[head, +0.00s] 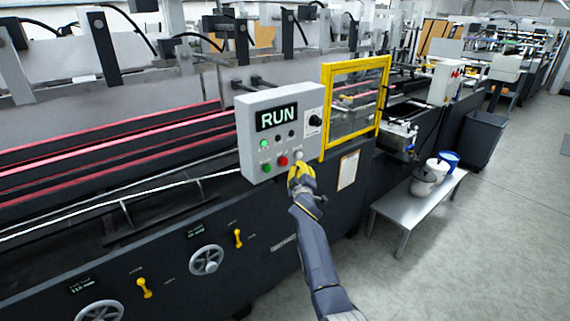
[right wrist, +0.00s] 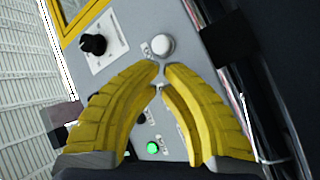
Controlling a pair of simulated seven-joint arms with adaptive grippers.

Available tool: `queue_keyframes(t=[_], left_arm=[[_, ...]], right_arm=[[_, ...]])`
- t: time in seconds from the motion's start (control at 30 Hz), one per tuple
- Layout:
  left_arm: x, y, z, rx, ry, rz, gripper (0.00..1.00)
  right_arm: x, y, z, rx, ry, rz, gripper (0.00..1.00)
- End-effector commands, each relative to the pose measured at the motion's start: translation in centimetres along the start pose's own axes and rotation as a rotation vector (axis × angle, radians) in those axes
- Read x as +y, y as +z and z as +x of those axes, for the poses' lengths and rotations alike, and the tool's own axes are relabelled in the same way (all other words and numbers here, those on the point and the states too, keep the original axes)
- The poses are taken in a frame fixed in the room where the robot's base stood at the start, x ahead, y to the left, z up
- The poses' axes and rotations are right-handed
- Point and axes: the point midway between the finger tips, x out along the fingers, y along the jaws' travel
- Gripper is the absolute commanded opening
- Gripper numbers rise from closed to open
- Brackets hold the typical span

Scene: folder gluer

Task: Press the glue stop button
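The grey control box (head: 250,125) stands on the machine's front with a screen reading RUN (head: 277,116). Its lower row has a green button (head: 266,168), a red button (head: 283,161) and a pale round button (head: 299,155). Their labels are too small to read. My right gripper (head: 298,168) is at the panel's lower right corner. In the right wrist view its yellow fingertips (right wrist: 162,68) are almost together and empty, just short of the white round button (right wrist: 160,45). I cannot tell whether they touch the panel. The fingers hide part of it. My left gripper is out of view.
A black knob (head: 315,121) sits on the panel's right side and also shows in the right wrist view (right wrist: 93,45). A yellow-framed guard (head: 325,110) is right of the box. A low bench (head: 400,205) with buckets stands further right. Grey floor is clear in front.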

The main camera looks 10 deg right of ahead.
Motion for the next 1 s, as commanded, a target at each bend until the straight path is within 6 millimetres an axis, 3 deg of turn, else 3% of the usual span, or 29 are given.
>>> queue_keyframes(t=[0.3, 0.77, 0.8, 1.0], left_arm=[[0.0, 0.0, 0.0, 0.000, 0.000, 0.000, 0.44], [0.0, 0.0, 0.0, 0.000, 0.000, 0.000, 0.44], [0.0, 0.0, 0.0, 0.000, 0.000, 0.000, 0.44], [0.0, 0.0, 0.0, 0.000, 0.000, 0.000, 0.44]], right_arm=[[-0.9, -0.8, 1.7, -0.003, 0.001, 0.002, 0.00], [-1.1, -1.0, 2.0, -0.001, 0.000, 0.001, 0.00], [-1.1, -1.0, 2.0, -0.001, 0.000, 0.001, 0.04], [-1.1, -1.0, 2.0, -0.001, 0.000, 0.000, 0.00]])
